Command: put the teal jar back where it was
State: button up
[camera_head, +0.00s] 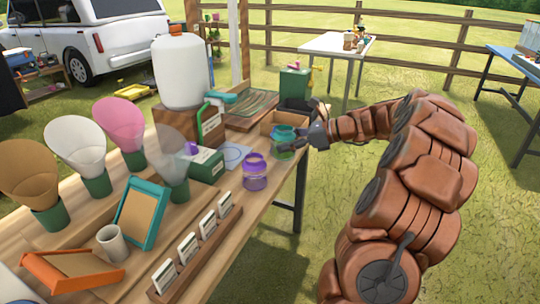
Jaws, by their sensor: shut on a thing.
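The teal jar (281,153) is at the right edge of the wooden table, behind and to the right of the purple jar (255,174). My gripper (292,141) reaches in from the right and is shut on the teal jar near its upper part. The jar looks upright. I cannot tell whether its base touches the table. The fingers are small in this view and partly merge with the jar.
A pale sheet with a round mark (233,156) lies left of the jars. A wooden box (277,121) and a green box (293,84) stand behind.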

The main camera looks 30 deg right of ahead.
aim_at(274, 151)
jog(key=w+a, duration=0.2)
jog(key=a, duration=0.1)
jog(key=shift+w+a+f, duration=0.15)
jog(key=shift+f, duration=0.05)
jog(key=shift+w+a+f+b, duration=0.15)
jog(key=shift+f+b, duration=0.15)
jog(key=shift+f, duration=0.6)
jog(key=shift+w+a+f+b, duration=0.15)
jog(key=shift+f+b, duration=0.1)
jog(key=shift+f, duration=0.65)
jog(key=o, duration=1.2)
jog(key=shift+s+f, duration=0.1)
jog(key=shift+c, duration=0.2)
jog(key=shift+d+r, duration=0.1)
jog(key=shift+r, duration=0.1)
jog(key=p+v, duration=0.1)
jog(key=v, duration=1.1)
jog(key=shift+a, duration=0.25)
